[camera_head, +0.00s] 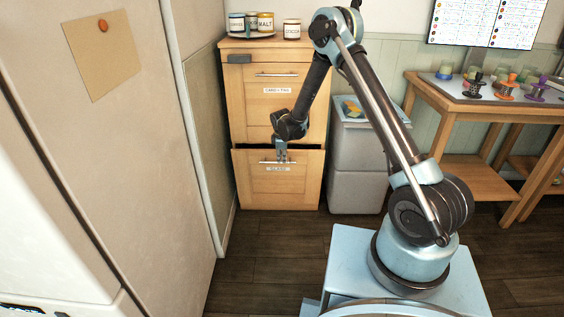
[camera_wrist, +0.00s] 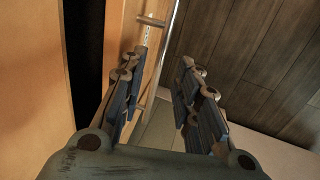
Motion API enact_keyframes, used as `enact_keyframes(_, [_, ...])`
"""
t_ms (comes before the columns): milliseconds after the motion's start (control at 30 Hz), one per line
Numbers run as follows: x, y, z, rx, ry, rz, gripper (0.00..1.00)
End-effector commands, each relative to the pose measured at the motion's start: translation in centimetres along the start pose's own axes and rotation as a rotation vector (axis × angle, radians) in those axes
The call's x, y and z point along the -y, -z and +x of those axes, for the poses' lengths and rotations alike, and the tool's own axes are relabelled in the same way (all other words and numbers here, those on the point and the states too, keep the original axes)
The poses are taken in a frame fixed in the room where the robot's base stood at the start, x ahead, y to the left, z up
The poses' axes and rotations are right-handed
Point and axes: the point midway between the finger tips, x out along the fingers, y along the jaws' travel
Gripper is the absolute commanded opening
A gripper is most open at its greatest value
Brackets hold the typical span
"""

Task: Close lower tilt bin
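The lower tilt bin (camera_head: 300,190) is the wooden lower front of a cabinet, with a bar handle (camera_head: 268,161) and a label that seems to read GLASS. A dark gap shows along its top edge, so it leans out a little. My gripper (camera_head: 281,160) is in front of its upper part, at the handle.
The upper bin (camera_head: 300,112), labelled CANS+TINS, looks shut. Jars (camera_head: 265,24) stand on the cabinet top. A grey bin (camera_head: 355,185) stands close on the right, and a wooden table (camera_head: 455,110) further right. A pale tall unit fills the left. Floor in front is clear.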

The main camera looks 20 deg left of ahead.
Motion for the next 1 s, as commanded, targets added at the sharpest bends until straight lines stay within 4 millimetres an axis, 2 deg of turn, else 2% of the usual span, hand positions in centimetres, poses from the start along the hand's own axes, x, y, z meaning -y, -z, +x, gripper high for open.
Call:
enact_keyframes(100, [0.0, 0.0, 1.5, 0.000, 0.000, 0.000, 0.30])
enact_keyframes(300, [0.0, 0.0, 2.9, 0.000, 0.000, 0.000, 0.30])
enact_keyframes(667, [0.0, 0.0, 3.3, 0.000, 0.000, 0.000, 0.30])
enact_keyframes(700, [0.0, 0.0, 3.2, 0.000, 0.000, 0.000, 0.28])
enact_keyframes(800, [0.0, 0.0, 3.2, 0.000, 0.000, 0.000, 0.05])
enact_keyframes(833, [0.0, 0.0, 3.2, 0.000, 0.000, 0.000, 0.00])
enact_keyframes(1000, [0.0, 0.0, 3.2, 0.000, 0.000, 0.000, 0.00])
